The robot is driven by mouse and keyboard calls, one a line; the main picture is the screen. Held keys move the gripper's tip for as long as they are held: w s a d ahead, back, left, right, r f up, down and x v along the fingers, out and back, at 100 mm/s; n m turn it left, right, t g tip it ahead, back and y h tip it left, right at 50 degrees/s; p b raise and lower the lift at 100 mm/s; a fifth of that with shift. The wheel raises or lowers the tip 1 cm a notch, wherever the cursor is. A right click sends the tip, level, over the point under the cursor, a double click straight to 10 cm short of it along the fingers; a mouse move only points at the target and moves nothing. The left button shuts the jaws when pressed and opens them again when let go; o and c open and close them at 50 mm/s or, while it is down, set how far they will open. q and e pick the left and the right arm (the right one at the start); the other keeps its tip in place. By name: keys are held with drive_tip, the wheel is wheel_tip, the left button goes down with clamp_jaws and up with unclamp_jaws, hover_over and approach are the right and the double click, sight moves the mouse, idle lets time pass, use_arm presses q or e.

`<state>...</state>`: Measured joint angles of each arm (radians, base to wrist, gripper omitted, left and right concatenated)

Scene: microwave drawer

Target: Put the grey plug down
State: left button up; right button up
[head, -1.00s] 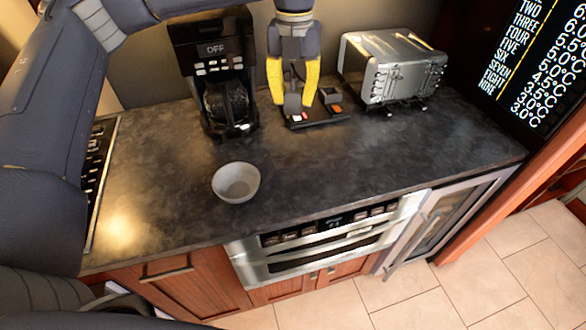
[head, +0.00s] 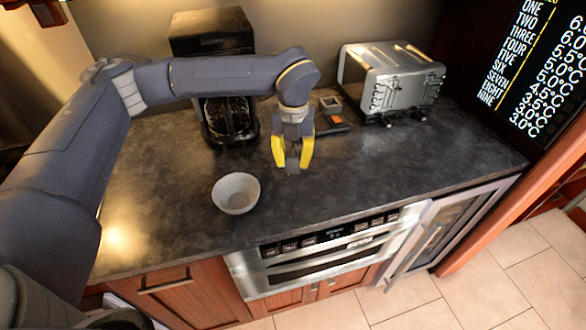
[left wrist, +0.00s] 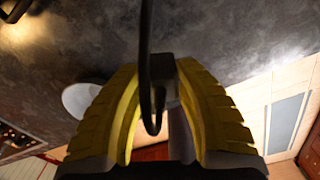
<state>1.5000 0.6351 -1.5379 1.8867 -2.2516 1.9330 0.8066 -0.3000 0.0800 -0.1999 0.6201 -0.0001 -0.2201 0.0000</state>
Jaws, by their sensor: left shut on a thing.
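My left gripper (head: 292,164) has yellow fingers pointing down, over the middle of the dark counter (head: 390,170). It is shut on the grey plug (head: 292,169), a small block between the fingertips. In the left wrist view the plug (left wrist: 162,68) shows between the yellow fingers, with a dark cord (left wrist: 146,45) running past it and looping. I cannot tell if the plug touches the counter. My right gripper is not in view.
A grey bowl (head: 236,193) stands left of the gripper. Behind are a black coffee maker (head: 228,115), a dark board with a small device (head: 331,102), and a silver toaster (head: 390,75). The counter's front right is clear, above the drawer front (head: 325,262).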

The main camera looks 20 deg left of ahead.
sight(293, 170)
use_arm(q)
drive_tip(key=shift+f, duration=2.15)
drive_tip(key=shift+f, duration=0.2)
drive_tip(key=o, duration=1.2)
drive_tip(key=shift+c, duration=0.2)
drive_tip(key=shift+r, duration=0.1)
wheel_tip(293, 170, up, 12)
drive_tip(key=shift+r, duration=0.15)
